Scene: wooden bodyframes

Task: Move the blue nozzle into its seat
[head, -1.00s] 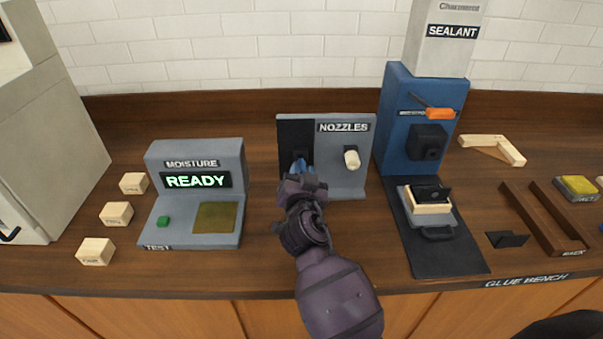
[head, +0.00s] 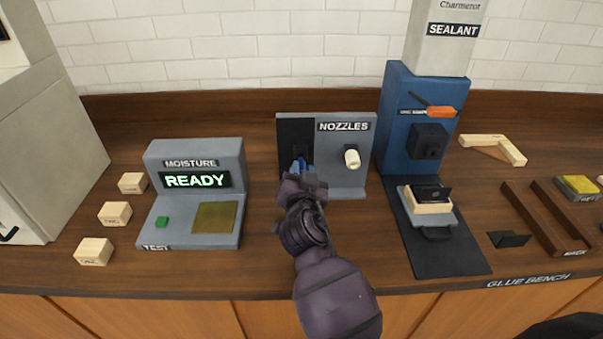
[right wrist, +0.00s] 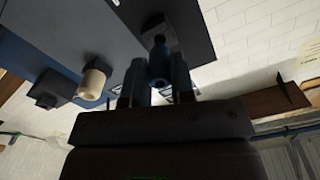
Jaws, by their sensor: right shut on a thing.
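The blue nozzle (head: 300,166) is at the left, black half of the grey nozzle rack (head: 346,184). My right gripper (head: 301,176) is shut on it, in front of the rack. In the right wrist view the nozzle (right wrist: 158,64) sits between the two fingers, in line with a dark holder (right wrist: 155,30) on the black panel. I cannot tell whether nozzle and holder touch. A cream nozzle (head: 352,159) is on the rack's right half. The blue sealant dispenser (head: 396,130) with a black block (head: 428,141) stands right of the rack. My left gripper is out of view.
The moisture tester (head: 190,205) reads READY, left of my right arm. Several small wooden blocks (head: 115,214) lie farther left. A clamp fixture (head: 436,235) with a wooden piece stands before the dispenser. Brown rack rails (head: 540,222) lie at right. The counter between tester and rack is clear.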

